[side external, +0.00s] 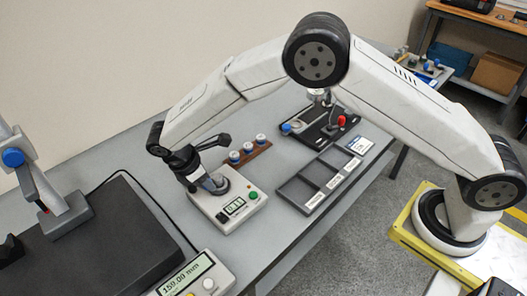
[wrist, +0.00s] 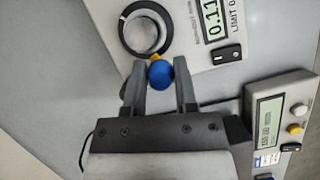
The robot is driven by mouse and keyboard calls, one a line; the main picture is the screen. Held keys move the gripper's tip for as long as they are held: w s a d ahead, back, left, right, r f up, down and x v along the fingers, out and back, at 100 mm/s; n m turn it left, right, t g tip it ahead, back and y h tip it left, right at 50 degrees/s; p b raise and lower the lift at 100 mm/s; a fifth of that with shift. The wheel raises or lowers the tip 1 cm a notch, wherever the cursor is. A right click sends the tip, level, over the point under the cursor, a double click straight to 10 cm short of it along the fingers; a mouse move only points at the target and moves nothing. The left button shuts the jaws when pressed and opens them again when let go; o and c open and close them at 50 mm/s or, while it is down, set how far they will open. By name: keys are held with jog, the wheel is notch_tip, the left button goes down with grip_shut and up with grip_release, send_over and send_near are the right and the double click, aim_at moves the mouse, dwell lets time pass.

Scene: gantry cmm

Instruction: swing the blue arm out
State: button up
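A black fixture plate (side external: 318,132) lies on the bench in the side view. A blue knob (side external: 287,128) shows at its left and a red knob (side external: 341,121) at its right. My gripper (side external: 215,184) is away from this plate, low over the gauge box (side external: 250,207) with the lit display. In the wrist view a round blue knob (wrist: 160,74) with a small yellow piece shows between the fingertips of my gripper (wrist: 160,76). Both fingers line up with its sides, but I cannot tell whether they touch it. This knob is hidden in the side view.
A grey compartment tray (side external: 296,190) and a rack of blue-topped white parts (side external: 247,152) lie between the gauge box and the fixture. A dark granite plate (side external: 110,245) with a column (side external: 55,200) fills the left. A second readout box (side external: 190,280) stands in front.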

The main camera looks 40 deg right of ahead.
jog(key=shift+a, duration=0.1)
grip_shut()
jog(key=shift+s+a+m+g, duration=0.1)
jog(key=shift+a+m+g, duration=0.15)
jog(key=shift+m, duration=0.4)
jog(key=shift+s+a+m+g, duration=0.1)
jog(key=shift+a+m+g, duration=0.15)
jog(key=shift+m, duration=0.4)
jog(key=shift+a+m+g+y, duration=0.3)
jog(key=shift+a+m+g, duration=0.1)
jog(key=shift+m, duration=0.6)
jog(key=shift+a+m+g+y, duration=0.3)
jog(key=shift+a+m, duration=0.1)
jog(key=shift+m, duration=0.6)
jog(key=o, duration=0.9)
grip_release()
jog(key=shift+o, duration=0.2)
jog(key=shift+w+a+r, duration=0.1)
jog(key=shift+r, duration=0.05)
jog(key=v, duration=0.7)
jog(key=shift+r, duration=0.3)
